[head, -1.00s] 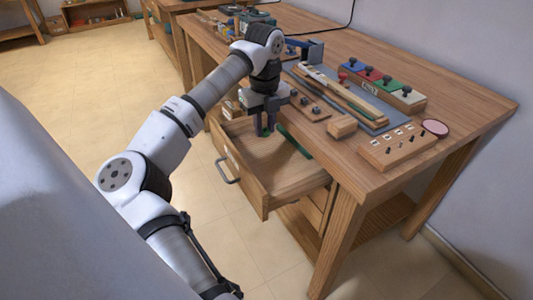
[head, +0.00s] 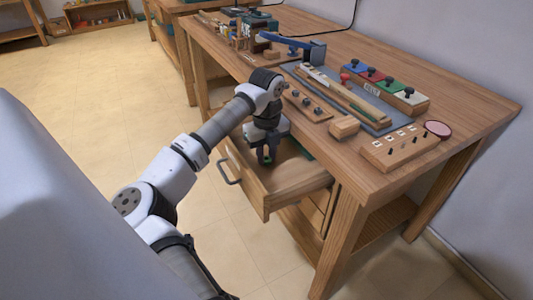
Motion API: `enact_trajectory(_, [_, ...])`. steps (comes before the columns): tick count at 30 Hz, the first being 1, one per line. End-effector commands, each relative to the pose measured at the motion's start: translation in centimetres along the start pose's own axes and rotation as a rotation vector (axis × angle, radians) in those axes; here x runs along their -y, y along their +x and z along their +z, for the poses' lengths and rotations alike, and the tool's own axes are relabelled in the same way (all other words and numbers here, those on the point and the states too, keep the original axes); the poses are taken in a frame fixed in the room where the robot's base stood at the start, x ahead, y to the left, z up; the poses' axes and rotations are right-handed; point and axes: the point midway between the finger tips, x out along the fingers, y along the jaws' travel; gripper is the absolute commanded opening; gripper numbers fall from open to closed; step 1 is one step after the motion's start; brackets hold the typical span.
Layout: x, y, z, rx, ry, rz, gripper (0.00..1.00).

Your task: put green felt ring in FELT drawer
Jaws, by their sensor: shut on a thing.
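My gripper (head: 266,158) points down over the open wooden drawer (head: 290,188), close behind its front panel. It is shut on a small green thing (head: 266,160), which looks like the green felt ring; its fingers hide most of it. I cannot tell whether the ring touches the drawer floor. The drawer stands pulled out from under the workbench, with a metal handle (head: 228,170) on its front. A label on it is not readable here. A dark green strip in the drawer shows partly behind my gripper.
The workbench top (head: 460,95) bears a wooden block (head: 343,127), a pegged board (head: 398,147), a grey mat with a key part, and a rack of coloured blocks (head: 385,82). The bench edge stands over the drawer's rear. Bare floor lies left of the drawer.

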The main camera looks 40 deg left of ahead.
Motion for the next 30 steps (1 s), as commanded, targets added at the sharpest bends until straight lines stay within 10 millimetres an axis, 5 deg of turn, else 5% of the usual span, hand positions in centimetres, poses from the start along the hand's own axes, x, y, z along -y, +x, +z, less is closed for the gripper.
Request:
enact_trajectory(2, [0.0,0.4,0.0,0.0,0.0,0.0,0.01])
enact_trajectory(3, [0.0,0.2,0.0,0.0,0.0,0.0,0.27])
enact_trajectory(7, [0.0,0.2,0.0,0.0,0.0,0.0,0.44])
enact_trajectory(19, [0.0,-0.7,0.1,0.001,0.0,0.0,0.44])
enact_trajectory(30, [0.0,-8.2,0.1,0.002,-0.002,0.001,0.44])
